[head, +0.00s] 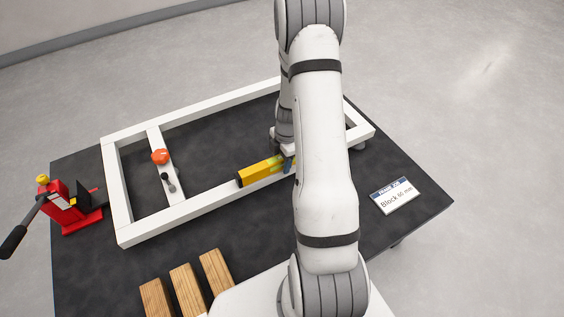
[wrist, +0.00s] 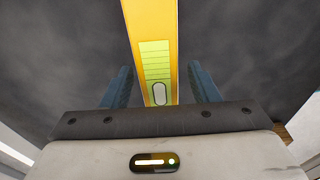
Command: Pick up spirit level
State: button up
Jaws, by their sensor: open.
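The yellow spirit level (head: 258,172) lies along the near rail of the white frame in the head view, its right part hidden behind my arm. In the wrist view the spirit level (wrist: 152,40) runs from the top edge down between my fingers, with its green vial window facing me. My gripper (wrist: 162,88) is open, one blue finger on each side of the level with a visible gap to each. In the head view only a bit of a blue finger (head: 288,166) shows beside the level.
The white frame (head: 190,208) lies on the dark table (head: 290,235). A red tool (head: 68,208) stands at the left, and an orange knob (head: 160,156) sits on the frame's crossbar. Several wooden blocks (head: 186,288) lie in front. A sign card (head: 396,196) is at the right.

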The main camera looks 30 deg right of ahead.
jog(key=shift+c, duration=0.5)
jog(key=shift+r, duration=0.1)
grip_shut()
